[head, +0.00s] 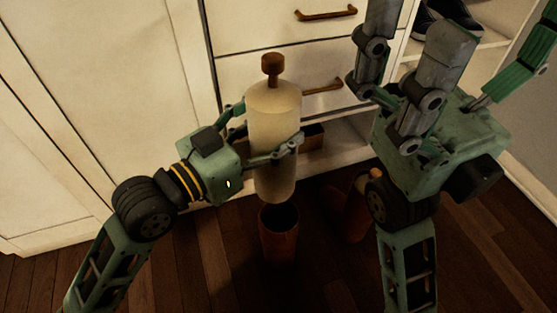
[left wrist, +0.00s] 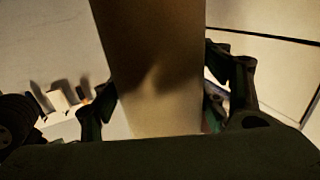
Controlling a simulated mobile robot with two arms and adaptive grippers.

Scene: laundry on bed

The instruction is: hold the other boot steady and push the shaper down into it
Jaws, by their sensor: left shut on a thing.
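My left gripper (head: 268,146) is shut on the cream shaper (head: 274,110), a tall cylinder with a brown knob on top. The shaper is upright, with its lower end just above the open top of a brown boot (head: 279,240) on the floor. In the left wrist view the shaper (left wrist: 155,70) fills the middle between the fingers. Another brown boot (head: 355,215) stands to the right, partly hidden by my right arm; something pale with a knob shows at its top. My right gripper (head: 395,85) is raised at the right, its fingers wide apart and empty.
A white cabinet with drawers (head: 285,35) and brown handles stands right behind the shaper. A low shelf (head: 340,145) holds a dark brown box. Dark shoes (head: 445,18) sit on a shelf at the upper right. The wooden floor (head: 190,280) is clear at the front left.

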